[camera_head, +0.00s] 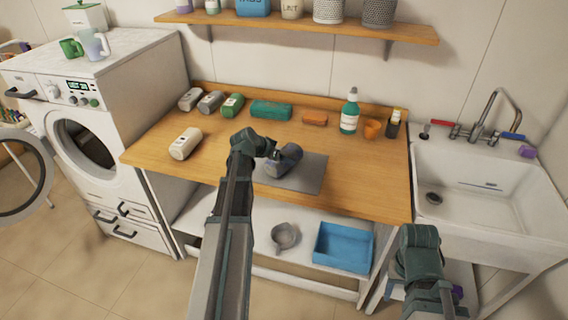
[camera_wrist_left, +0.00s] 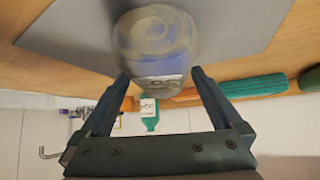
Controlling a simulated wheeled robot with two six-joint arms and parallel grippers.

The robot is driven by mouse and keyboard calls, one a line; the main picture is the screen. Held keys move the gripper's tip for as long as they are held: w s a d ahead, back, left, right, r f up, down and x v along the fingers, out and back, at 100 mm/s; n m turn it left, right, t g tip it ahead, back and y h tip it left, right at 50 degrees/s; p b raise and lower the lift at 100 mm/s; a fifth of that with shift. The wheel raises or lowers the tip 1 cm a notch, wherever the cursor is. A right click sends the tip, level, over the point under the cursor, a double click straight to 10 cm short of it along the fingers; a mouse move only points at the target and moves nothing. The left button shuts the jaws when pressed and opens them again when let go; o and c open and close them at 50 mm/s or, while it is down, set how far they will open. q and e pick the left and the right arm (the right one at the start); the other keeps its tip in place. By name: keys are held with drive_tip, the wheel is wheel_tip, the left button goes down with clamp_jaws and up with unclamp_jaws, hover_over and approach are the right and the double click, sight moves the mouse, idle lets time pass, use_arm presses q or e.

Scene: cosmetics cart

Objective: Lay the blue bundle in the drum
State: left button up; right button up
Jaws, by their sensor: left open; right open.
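The blue bundle (camera_head: 286,162) is a grey-blue roll lying on a grey mat (camera_head: 308,174) on the wooden counter. In the left wrist view the bundle (camera_wrist_left: 155,42) lies just beyond my left gripper's (camera_wrist_left: 160,82) open, empty fingers, roughly centred between their tips. In the head view my left gripper (camera_head: 271,152) is at the bundle's left side and partly covers it; I cannot tell whether it touches. The washing machine's drum (camera_head: 88,146) is at the left, its round door (camera_head: 22,170) swung open. My right gripper (camera_head: 418,258) is open at the lower right, its fingers hard to make out.
Several other rolls, including a cream one (camera_head: 185,143) and a green one (camera_head: 232,105), lie on the counter's left and back. A teal bottle (camera_head: 349,112) and orange cup (camera_head: 372,129) stand at the back right. A blue bin (camera_head: 343,249) sits on the lower shelf.

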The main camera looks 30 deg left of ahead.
use_arm(q)
drive_tip(key=b+x, duration=0.1)
drive_tip(key=x, duration=0.2)
drive_tip(key=shift+f+b, duration=0.2)
drive_tip(key=shift+b, duration=0.1)
drive_tip(key=shift+r, duration=0.1)
use_arm(e)
wheel_tip(320, 180, down, 2)
drive_tip(key=shift+f, duration=0.15)
use_arm(q)
drive_tip(key=c, duration=1.4)
drive_tip(key=shift+r+p, duration=0.2)
drive_tip(key=shift+p, duration=0.1)
use_arm(e)
drive_tip(key=shift+r, duration=0.2)
use_arm(q)
wheel_tip(320, 180, up, 2)
drive_tip(key=shift+r+p, duration=0.15)
drive_tip(key=shift+p, duration=1)
drive_tip(key=shift+r+p, duration=0.5)
drive_tip(key=s+d+r+p, duration=0.1)
drive_tip(key=s+d, duration=0.7)
drive_tip(key=s, duration=0.6)
drive_tip(key=shift+r, duration=0.15)
use_arm(e)
wheel_tip(320, 180, up, 5)
drive_tip(key=shift+f, duration=0.2)
